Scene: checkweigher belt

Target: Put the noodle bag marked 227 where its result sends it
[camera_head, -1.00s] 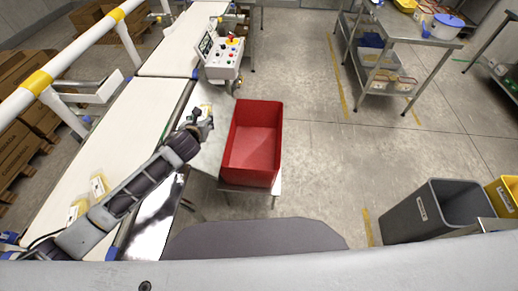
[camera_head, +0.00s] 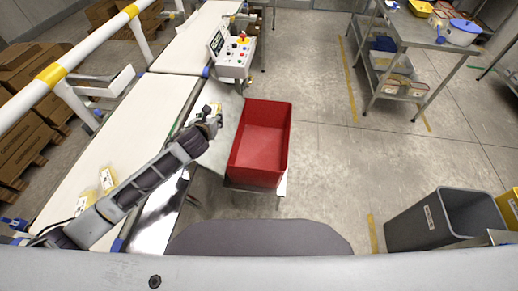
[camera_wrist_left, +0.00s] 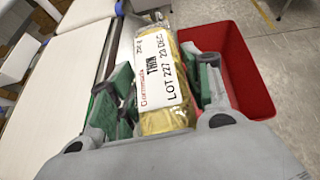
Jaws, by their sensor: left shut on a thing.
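The noodle bag marked 227 (camera_wrist_left: 163,75) is a gold packet with a white label reading "LOT 227" in the left wrist view. My left gripper (camera_head: 210,116) is shut on it, with a green-padded finger on each side in the left wrist view (camera_wrist_left: 160,90). In the head view the bag is small and mostly hidden by the gripper. The gripper holds it beside the belt, just left of the empty red bin (camera_head: 261,183). The control panel (camera_head: 235,58) with a small screen stands beyond; its reading is too small to tell. My right gripper is not in view.
Other noodle bags (camera_head: 107,180) lie on the near white belt (camera_head: 112,138). A grey bin (camera_head: 440,222) and a yellow bin (camera_head: 509,207) stand at the right. A steel table (camera_head: 420,35) with a blue-lidded pot stands at the back right. The floor between is clear.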

